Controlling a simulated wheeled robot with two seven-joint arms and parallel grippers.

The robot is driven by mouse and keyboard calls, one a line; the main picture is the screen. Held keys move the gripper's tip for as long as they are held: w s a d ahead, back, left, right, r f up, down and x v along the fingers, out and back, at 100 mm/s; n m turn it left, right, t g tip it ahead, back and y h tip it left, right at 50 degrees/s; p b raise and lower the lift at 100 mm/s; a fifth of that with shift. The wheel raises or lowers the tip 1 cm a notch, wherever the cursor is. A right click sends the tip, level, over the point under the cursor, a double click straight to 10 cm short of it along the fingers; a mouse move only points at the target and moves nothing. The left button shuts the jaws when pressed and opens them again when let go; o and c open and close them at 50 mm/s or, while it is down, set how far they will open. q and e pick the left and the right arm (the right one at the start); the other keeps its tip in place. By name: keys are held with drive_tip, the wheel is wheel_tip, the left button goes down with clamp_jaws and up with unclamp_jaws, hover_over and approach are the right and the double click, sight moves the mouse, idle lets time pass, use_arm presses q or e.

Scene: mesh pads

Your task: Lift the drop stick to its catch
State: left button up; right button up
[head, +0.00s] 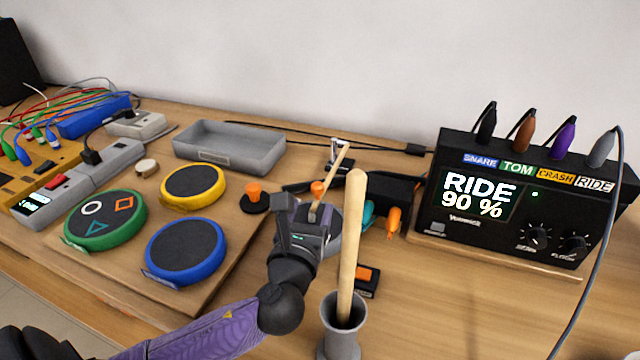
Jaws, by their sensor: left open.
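A pale wooden stick (335,172), which looks like the drop stick, slants up and right just beyond my left gripper (308,212). Its lower end runs down at the fingers, and I cannot tell whether they touch it. My left gripper is open, over a grey round pad (333,240) that it partly hides. The stick's upper end is near a small metal fitting (334,146) on a black block; I cannot tell if this is the catch. My right gripper is out of view.
A thicker wooden stick (352,230) stands in a grey cup (340,335) just right of my left arm. Green (104,220), blue (185,250) and yellow (193,186) pads lie left. A black module (530,195) reading "RIDE 90 %" stands right. A grey tray (230,145) lies behind.

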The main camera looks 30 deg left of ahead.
sight(316, 193)
use_arm(q)
drive_tip(key=b+x, duration=0.2)
drive_tip(key=x, duration=0.4)
drive_tip(key=shift+f, duration=0.2)
drive_tip(key=shift+w+a, duration=0.1)
drive_tip(key=shift+w, duration=0.05)
drive_tip(key=shift+r, duration=0.15)
drive_tip(key=c, duration=0.9)
clamp_jaws()
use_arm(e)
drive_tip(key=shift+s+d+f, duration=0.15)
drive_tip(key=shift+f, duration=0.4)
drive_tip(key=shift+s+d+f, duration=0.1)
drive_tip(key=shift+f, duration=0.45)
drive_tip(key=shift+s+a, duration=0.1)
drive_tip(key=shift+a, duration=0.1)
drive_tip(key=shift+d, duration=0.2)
